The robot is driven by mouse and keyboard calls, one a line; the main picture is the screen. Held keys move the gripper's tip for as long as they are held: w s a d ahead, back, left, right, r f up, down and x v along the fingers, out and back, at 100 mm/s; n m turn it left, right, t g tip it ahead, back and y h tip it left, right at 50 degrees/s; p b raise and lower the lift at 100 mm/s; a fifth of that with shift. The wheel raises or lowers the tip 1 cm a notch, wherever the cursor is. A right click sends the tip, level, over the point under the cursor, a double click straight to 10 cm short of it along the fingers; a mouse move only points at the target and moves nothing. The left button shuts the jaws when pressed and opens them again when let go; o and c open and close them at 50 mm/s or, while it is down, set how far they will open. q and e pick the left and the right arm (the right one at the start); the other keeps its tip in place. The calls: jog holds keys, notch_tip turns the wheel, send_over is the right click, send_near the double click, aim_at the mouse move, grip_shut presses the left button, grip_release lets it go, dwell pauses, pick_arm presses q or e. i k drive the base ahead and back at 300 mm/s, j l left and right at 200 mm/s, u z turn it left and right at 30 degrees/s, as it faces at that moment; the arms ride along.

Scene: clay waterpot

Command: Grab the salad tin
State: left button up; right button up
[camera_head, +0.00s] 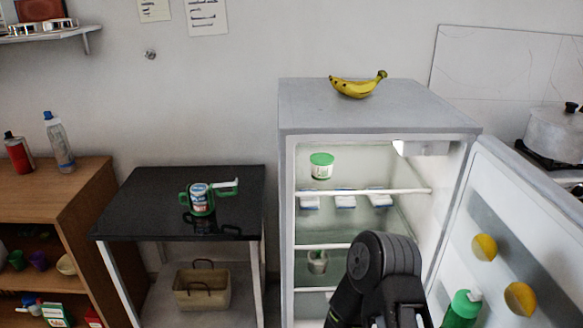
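I cannot tell for sure which object is the salad tin. A white tub with a green lid (322,166) stands upright on the top shelf inside the open fridge. A blue-and-white can with green parts around it (200,200) stands on the black table. A light cup-like container (317,262) sits lower in the fridge, too small to make out. A black arm link of mine rises at the bottom in front of the fridge and hides part of its lower inside. No gripper fingertips show, and no left arm shows.
The fridge (300,108) has bananas (356,87) on top. Its door (525,215) stands open to the right, with lemons (484,247) and a green bottle (462,308). White-and-blue packs (345,201) sit on a middle shelf. A basket (202,290) is under the table (140,219).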

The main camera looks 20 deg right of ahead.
aim_at(198, 192)
jog(key=i+z, duration=0.4)
jog(key=i+j+z, duration=0.15)
jog(key=i+z, duration=0.25)
jog(key=i+j+z, duration=0.2)
jog(key=z, duration=0.2)
jog(key=i, duration=0.05)
